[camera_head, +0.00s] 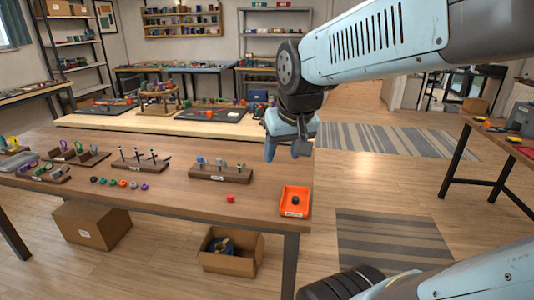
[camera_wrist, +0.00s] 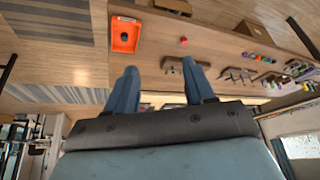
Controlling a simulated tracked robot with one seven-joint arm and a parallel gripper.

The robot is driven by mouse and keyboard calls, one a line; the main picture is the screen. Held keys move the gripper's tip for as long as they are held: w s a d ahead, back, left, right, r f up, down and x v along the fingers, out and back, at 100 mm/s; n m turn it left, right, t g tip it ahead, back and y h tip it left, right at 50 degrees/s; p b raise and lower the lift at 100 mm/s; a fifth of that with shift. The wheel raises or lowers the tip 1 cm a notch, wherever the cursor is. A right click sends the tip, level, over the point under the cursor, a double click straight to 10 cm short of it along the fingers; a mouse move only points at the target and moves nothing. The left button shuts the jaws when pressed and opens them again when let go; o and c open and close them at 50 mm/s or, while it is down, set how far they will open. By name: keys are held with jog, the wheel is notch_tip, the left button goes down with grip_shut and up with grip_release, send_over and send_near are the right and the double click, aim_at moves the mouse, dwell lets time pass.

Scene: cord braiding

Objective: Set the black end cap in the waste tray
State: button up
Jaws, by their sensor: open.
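The black end cap (camera_head: 295,200) lies inside the orange waste tray (camera_head: 304,190), near the tray's middle. The tray sits at the right front corner of the wooden table, with a white label on its near side. The wrist view also shows the tray (camera_wrist: 116,41) with the dark cap (camera_wrist: 124,38) in it. My gripper (camera_head: 284,155) is above and behind the tray, apart from it. In the wrist view its two blue fingers (camera_wrist: 162,80) stand wide apart with nothing between them.
A red piece (camera_head: 231,199) lies on the table left of the tray. A wooden rack (camera_head: 218,174) with upright pegs stands behind it, with more racks and several small coloured caps further left. The table top (camera_head: 180,199) is clear around the red piece.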

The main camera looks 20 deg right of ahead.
jog(key=shift+n, duration=0.6)
jog(key=s, duration=0.1)
jog(key=s+a+r, duration=0.1)
jog(key=s, duration=0.3)
jog(key=shift+a+r, duration=0.2)
jog(key=shift+a, duration=0.2)
